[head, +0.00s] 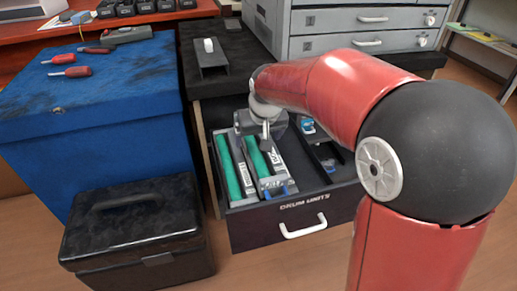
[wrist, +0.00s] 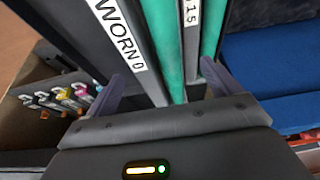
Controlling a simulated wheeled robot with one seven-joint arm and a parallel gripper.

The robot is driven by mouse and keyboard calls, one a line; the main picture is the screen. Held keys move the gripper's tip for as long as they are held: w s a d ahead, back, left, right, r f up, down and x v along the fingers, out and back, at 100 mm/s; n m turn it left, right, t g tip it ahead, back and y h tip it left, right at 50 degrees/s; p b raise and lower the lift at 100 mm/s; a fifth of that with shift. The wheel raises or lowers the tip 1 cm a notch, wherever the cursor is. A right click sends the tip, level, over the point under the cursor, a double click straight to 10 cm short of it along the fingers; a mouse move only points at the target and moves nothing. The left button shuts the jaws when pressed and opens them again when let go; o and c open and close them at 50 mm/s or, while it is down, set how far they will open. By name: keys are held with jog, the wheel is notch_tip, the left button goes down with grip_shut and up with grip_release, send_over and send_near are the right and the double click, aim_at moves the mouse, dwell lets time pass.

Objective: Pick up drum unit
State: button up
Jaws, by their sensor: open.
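Two drum units lie side by side in the left part of an open drawer (head: 304,222) labelled "DRUM UNITS" in the head view. Each has a green roller and a grey side with a white label. The right drum unit (head: 257,160) is under my gripper (head: 266,134), which hides part of it. The left drum unit (head: 229,168) is beside it. In the wrist view my gripper (wrist: 164,78) is open, its fingers spread across the unit labelled "WORN D…" (wrist: 150,83). The other unit (wrist: 210,28), whose label shows "15", is by the right finger. I cannot tell whether anything touches.
The drawer's right part (head: 324,152) holds small blue-and-white items in a dark tray. A blue chest (head: 95,110) with red-handled screwdrivers on top stands left. A black case (head: 135,235) sits on the floor before it.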

aim_at(258, 141)
jog(key=shift+x, duration=1.5)
jog(key=shift+c, duration=0.4)
jog(key=shift+r, duration=0.1)
jog(key=c, duration=1.6)
jog(key=shift+o, duration=0.2)
